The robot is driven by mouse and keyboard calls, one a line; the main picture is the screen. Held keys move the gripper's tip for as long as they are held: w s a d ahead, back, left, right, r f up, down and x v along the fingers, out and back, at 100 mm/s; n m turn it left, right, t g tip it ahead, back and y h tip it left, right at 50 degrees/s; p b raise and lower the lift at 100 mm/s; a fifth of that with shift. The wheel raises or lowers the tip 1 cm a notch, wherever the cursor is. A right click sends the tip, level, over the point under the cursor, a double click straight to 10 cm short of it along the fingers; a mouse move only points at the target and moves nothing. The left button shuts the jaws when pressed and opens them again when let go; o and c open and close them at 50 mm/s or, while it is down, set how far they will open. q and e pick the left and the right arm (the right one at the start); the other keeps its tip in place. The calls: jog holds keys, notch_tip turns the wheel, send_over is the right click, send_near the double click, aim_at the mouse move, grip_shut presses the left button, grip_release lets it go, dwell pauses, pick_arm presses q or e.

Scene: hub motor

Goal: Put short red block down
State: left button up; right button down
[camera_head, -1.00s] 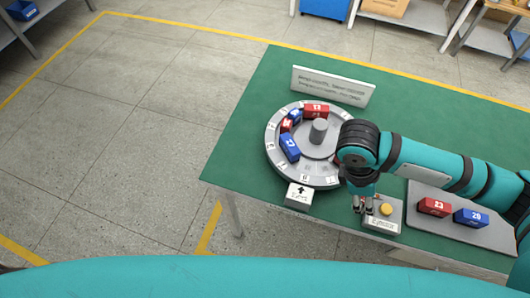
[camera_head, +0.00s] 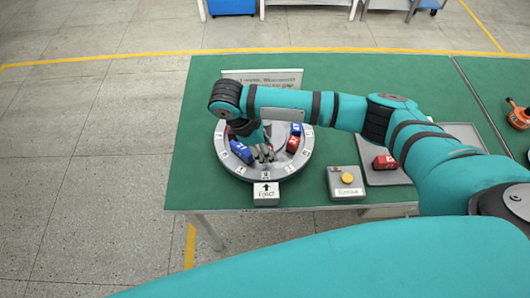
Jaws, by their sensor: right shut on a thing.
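My right gripper (camera_head: 263,154) is over the front part of the round grey numbered ring (camera_head: 290,174), pointing down. Its fingers are shut on the short red block, which the fingers and wrist hide almost wholly. A blue block (camera_head: 240,152) sits on the ring just left of the fingers, and part of a red block (camera_head: 231,132) shows behind it. A red block (camera_head: 292,145) and a blue block (camera_head: 296,129) sit on the ring's right side. I cannot tell whether the held block touches the ring. My left gripper is not in view.
A white eject marker (camera_head: 266,194) stands at the ring's front edge. A box with a yellow button (camera_head: 347,178) is to its right. A grey tray (camera_head: 388,178) holds a red block (camera_head: 384,163); my arm covers part of it. A sign (camera_head: 262,77) stands behind.

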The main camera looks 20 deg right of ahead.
jog(key=shift+w+a+f, duration=0.1)
jog(key=shift+w+a, duration=0.1)
jog(key=shift+w, duration=0.1)
notch_tip(320, 180, down, 3)
jog(key=shift+f+p, duration=0.1)
jog(key=shift+p, duration=0.45)
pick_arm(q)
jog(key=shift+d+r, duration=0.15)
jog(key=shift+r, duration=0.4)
pick_arm(e)
jog(key=shift+f, duration=0.1)
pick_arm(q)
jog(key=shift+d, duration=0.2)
pick_arm(e)
jog(key=shift+f, duration=0.1)
jog(key=c, duration=1)
grip_release()
